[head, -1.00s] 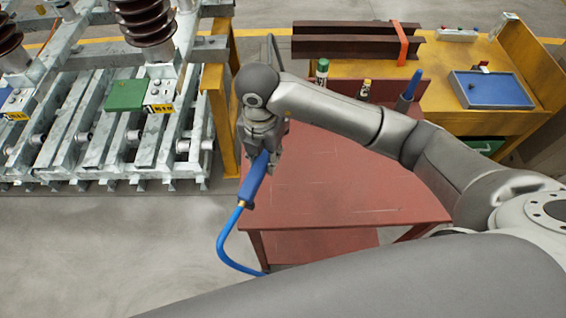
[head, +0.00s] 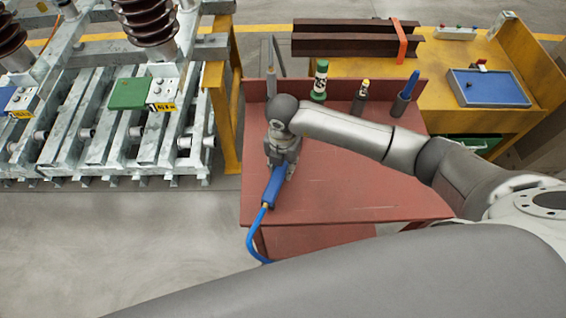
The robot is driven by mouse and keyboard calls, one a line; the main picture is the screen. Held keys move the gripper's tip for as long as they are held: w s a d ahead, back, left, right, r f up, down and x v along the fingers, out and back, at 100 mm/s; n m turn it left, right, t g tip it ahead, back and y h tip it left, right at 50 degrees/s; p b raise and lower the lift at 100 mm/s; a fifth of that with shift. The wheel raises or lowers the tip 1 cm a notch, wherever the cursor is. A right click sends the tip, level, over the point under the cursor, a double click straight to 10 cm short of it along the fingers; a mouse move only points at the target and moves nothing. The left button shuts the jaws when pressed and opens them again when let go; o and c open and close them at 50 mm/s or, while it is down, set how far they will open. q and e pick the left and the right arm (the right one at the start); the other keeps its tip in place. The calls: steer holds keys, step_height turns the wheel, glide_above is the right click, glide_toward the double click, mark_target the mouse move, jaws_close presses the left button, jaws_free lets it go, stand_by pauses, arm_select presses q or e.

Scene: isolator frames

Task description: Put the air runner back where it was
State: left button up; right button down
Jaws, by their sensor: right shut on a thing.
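The air runner (head: 273,188) is a blue tool with a blue hose (head: 253,238) running from its lower end down past the table's front edge. My right gripper (head: 281,170) is shut on it and holds it over the left part of the red table (head: 350,185). I cannot tell whether the tool touches the tabletop. My left gripper is not in view.
A green-and-white bottle (head: 319,82), a grey holder with a yellow-topped item (head: 360,100) and a holder with a blue-handled tool (head: 404,98) stand along the table's back. A yellow bench (head: 455,65) with a blue tray (head: 489,88) is behind. The table's middle is clear.

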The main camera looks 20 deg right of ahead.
steer(key=c, duration=1.1)
jaws_free()
steer(key=shift+f, duration=0.1)
steer(key=shift+c, duration=0.2)
steer(key=shift+r, duration=0.45)
step_height(320, 180, up, 11)
steer(key=b, duration=0.2)
steer(key=shift+r, duration=0.2)
